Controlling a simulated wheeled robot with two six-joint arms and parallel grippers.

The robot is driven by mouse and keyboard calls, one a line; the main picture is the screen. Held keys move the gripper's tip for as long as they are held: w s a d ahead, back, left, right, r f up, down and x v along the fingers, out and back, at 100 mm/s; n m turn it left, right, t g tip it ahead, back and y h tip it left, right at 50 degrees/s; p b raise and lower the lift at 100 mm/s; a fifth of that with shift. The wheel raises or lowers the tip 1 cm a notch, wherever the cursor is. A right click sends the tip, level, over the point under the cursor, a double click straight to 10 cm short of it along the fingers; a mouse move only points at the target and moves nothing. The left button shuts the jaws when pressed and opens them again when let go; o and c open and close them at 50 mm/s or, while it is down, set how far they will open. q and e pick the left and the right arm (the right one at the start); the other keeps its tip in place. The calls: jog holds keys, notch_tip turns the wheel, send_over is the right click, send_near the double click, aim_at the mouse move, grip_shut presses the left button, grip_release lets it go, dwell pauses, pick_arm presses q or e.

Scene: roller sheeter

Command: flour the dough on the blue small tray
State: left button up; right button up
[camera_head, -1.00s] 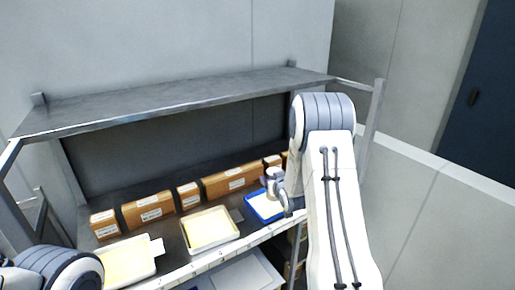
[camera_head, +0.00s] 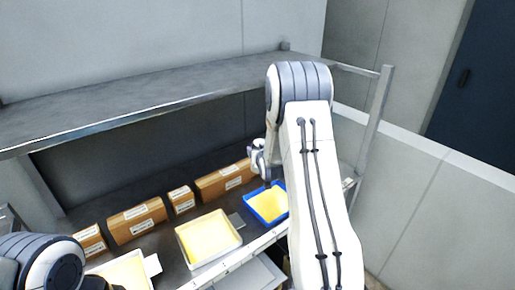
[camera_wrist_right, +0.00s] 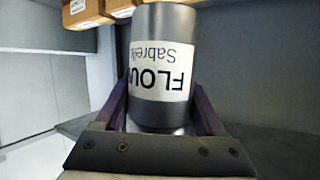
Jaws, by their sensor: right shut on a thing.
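The blue small tray (camera_head: 266,224) sits on the lower shelf just left of my right arm in the head view, holding a flat yellow dough (camera_head: 268,205). My right gripper (camera_wrist_right: 160,118) is shut on a grey flour shaker (camera_wrist_right: 163,25) with a white label, which appears upside down in the right wrist view. In the head view, the end of my right arm is above and behind the tray, at its upper left. The gripper's fingers are too small to make out there. My left arm shows at the lower left, but its gripper is not visible.
A white tray of dough (camera_head: 238,243) stands left of the blue tray, with another pale tray (camera_head: 153,265) farther left. Several cardboard boxes (camera_head: 137,221) line the back. The upper shelf (camera_head: 150,88) overhangs them, and a metal post (camera_head: 372,125) stands at the right.

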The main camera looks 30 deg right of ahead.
jog(key=shift+w+a+f+m+y+p, duration=0.15)
jog(key=shift+f+m+y+p, duration=0.25)
jog(key=shift+m+y, duration=0.25)
jog(key=shift+a+f+m+t+y, duration=0.1)
jog(key=shift+f+m+t+y, duration=0.45)
jog(key=shift+m, duration=0.4)
notch_tip(320, 180, down, 2)
jog(key=m, duration=0.1)
jog(key=m+t+y, duration=0.1)
jog(key=m, duration=0.1)
jog(key=shift+a+f+t+b, duration=0.1)
jog(key=shift+f+t+b, duration=0.05)
jog(key=shift+t+b, duration=0.15)
jog(key=f+m+t+b, duration=0.1)
jog(key=m, duration=0.1)
jog(key=d+m+b, duration=0.1)
jog(key=m+b, duration=0.1)
jog(key=f+m+t+y+b, duration=0.1)
jog(key=m+b, duration=0.1)
jog(key=shift+s+d+f+t, duration=0.15)
jog(key=shift+s+f+t, duration=0.1)
jog(key=shift+f+t, duration=0.1)
jog(key=shift+s+d+m+t+b, duration=0.15)
jog(key=shift+m+t+b, duration=0.4)
jog(key=shift+m, duration=0.55)
